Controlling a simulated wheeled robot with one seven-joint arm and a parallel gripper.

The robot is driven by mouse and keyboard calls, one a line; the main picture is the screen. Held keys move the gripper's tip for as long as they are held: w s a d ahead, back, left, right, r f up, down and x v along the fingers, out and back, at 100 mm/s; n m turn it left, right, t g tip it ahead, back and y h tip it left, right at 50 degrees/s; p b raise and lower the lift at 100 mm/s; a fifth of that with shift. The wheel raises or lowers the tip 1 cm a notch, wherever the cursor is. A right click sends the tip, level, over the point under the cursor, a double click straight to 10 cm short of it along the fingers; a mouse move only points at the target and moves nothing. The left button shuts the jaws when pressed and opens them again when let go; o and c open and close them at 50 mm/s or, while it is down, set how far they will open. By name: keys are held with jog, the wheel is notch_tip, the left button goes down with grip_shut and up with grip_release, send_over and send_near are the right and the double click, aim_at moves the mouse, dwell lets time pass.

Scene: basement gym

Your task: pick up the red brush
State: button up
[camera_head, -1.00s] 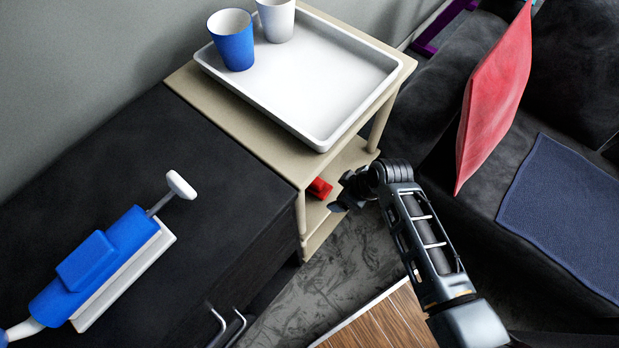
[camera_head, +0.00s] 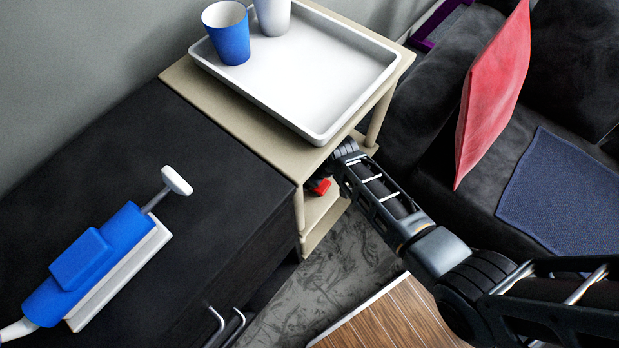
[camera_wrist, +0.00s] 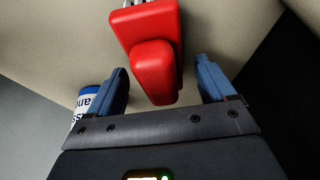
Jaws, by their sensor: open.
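The red brush (camera_head: 321,186) lies on the lower shelf (camera_head: 318,212) of the beige side table, mostly hidden by the table top in the head view. In the wrist view the red brush (camera_wrist: 153,55) is just ahead of my gripper, its handle end reaching down between the two blue fingers. My gripper (camera_wrist: 165,85) is open, with one finger on each side of the handle and a visible gap to each. In the head view the fingers are mostly hidden near the table edge.
A white and blue labelled container (camera_wrist: 86,103) stands beside the left finger. Above the shelf, the table top (camera_head: 240,125) bears a white tray (camera_head: 330,85) with a blue cup (camera_head: 228,35) and a pale cup (camera_head: 272,14). A black cabinet (camera_head: 200,240) stands at the left.

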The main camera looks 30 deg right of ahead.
jog(key=shift+w+f, duration=0.1)
jog(key=shift+f, duration=0.2)
jog(key=c, duration=1.2)
jog(key=shift+r, duration=0.1)
jog(key=shift+r, duration=0.35)
notch_tip(320, 180, up, 3)
jog(key=shift+r, duration=0.1)
jog(key=s+d, duration=0.3)
jog(key=s, duration=0.5)
jog(key=s+d, duration=0.4)
jog(key=s, duration=0.4)
jog(key=shift+s+f, duration=0.25)
jog(key=shift+s, duration=0.05)
